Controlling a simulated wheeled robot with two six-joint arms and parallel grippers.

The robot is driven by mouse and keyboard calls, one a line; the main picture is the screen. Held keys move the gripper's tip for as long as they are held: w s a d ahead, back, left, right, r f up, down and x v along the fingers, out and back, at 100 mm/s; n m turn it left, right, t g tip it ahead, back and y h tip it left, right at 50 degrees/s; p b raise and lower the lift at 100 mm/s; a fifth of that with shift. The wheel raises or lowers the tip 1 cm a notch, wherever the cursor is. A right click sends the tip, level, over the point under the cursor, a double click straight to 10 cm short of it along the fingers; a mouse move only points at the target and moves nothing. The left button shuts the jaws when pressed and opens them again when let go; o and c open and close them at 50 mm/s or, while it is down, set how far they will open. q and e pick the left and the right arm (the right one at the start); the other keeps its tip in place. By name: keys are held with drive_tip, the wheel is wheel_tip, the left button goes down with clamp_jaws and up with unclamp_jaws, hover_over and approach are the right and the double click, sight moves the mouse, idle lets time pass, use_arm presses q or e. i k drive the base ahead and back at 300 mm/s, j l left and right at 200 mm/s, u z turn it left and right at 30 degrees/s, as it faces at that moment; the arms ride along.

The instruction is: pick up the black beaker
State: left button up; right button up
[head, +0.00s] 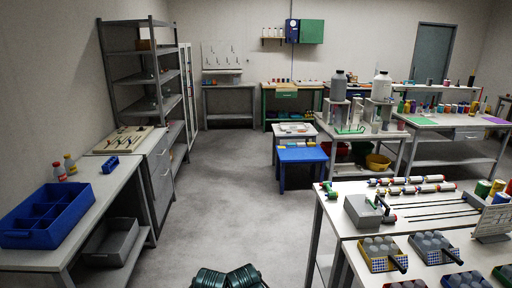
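I cannot make out a black beaker anywhere in the head view. Small containers stand on the far tables, too small to tell apart. A dark grey bottle (339,86) and a white bottle with a dark cap (382,87) stand on raised stands at the back right. Neither of my grippers can be made out in this view. Dark green ribbed parts show at the bottom edge, perhaps of my own body.
A blue divided bin (46,217) sits on the left bench. The near right table (345,238) holds a grey box (369,211), rods and trays of round grey pieces. A blue low table (302,154) stands mid-room. The grey floor (235,190) between is clear.

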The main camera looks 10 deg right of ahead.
sight(386, 124)
drive_tip(key=i+u, duration=0.15)
drive_tip(key=i, duration=1.55)
drive_tip(key=i+z, duration=0.1)
drive_tip(key=i, duration=0.8)
drive_tip(key=i+j+z, duration=0.1)
drive_tip(key=i, duration=0.85)
drive_tip(key=i+z, duration=0.35)
drive_tip(key=i, duration=0.2)
drive_tip(key=i+z, duration=0.35)
drive_tip(key=i, duration=0.15)
drive_tip(key=i+j+z, duration=0.35)
drive_tip(key=i, duration=0.15)
drive_tip(key=i+l+z, duration=0.15)
drive_tip(key=i+z, duration=0.2)
drive_tip(key=i+l+z, duration=0.1)
drive_tip(key=i+z, duration=0.65)
drive_tip(key=i+l, duration=0.25)
drive_tip(key=i, duration=0.2)
drive_tip(key=i+l, duration=0.25)
drive_tip(key=i, duration=0.2)
drive_tip(key=i+l, duration=0.25)
drive_tip(key=i, duration=0.2)
drive_tip(key=u, duration=0.05)
